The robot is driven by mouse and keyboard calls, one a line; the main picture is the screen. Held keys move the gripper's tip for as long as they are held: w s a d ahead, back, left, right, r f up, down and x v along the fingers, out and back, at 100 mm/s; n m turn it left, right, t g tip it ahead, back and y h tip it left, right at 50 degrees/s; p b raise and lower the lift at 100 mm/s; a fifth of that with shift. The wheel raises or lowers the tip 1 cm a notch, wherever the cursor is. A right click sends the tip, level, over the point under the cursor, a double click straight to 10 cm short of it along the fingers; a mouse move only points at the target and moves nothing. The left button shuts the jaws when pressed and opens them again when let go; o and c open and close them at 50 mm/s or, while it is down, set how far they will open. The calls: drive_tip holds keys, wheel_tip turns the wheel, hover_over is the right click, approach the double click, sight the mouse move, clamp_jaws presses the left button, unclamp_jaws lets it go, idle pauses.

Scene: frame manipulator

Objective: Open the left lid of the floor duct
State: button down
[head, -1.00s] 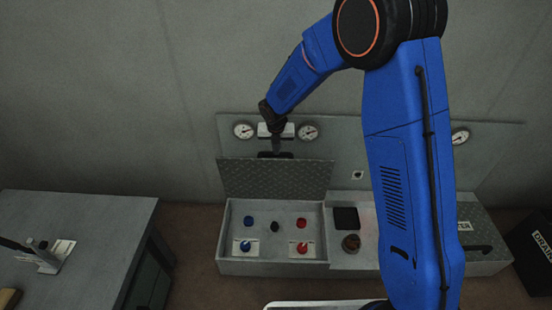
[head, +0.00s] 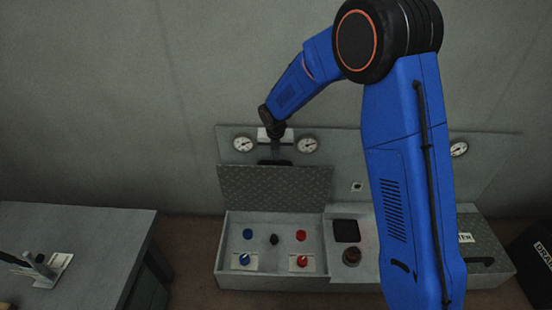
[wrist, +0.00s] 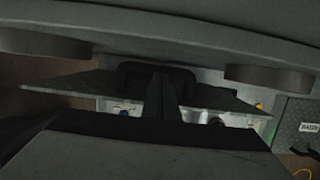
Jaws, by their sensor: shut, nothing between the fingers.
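The left lid (head: 275,190) of the floor duct is a grey tread-plate panel. It stands raised along the back edge of the left compartment (head: 222,250), which is open to view. My gripper (head: 275,158) is at the lid's top edge, by its dark handle (head: 261,162). In the wrist view the black handle (wrist: 128,72) lies across the middle, and my gripper's dark fingers (wrist: 160,98) are shut at it, with nothing seen between them. Whether they touch the handle I cannot tell. The lid also shows edge-on in the wrist view (wrist: 60,85).
Blue and red knobs (head: 301,235) sit in the open compartment. Two gauges (head: 243,144) are on the back panel close behind my gripper. A right lid (head: 465,262) lies shut, partly behind my arm. A bench (head: 100,225) stands at left, a black box (head: 535,245) at right.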

drive_tip(key=v, duration=1.5)
drive_tip(key=s+d+r+m, duration=0.7)
drive_tip(key=d+r+m, duration=0.1)
drive_tip(key=d, duration=0.2)
drive_tip(key=s+d+r+m+t, duration=0.1)
drive_tip(key=s+d+r+m, duration=0.1)
drive_tip(key=s+d+m, duration=0.8)
drive_tip(key=s+d+r+m, duration=0.3)
drive_tip(key=s+d+m, duration=0.35)
drive_tip(key=s, duration=0.45)
drive_tip(key=s+d+f+m, duration=0.1)
drive_tip(key=s+m, duration=0.4)
drive_tip(key=s, duration=0.1)
drive_tip(key=s+d+f+m, duration=0.1)
drive_tip(key=s+f+m, duration=0.1)
drive_tip(key=s+m, duration=0.4)
drive_tip(key=shift+s+d+t, duration=0.3)
drive_tip(key=shift+d, duration=0.05)
drive_tip(key=shift+f, duration=0.1)
idle(1.8)
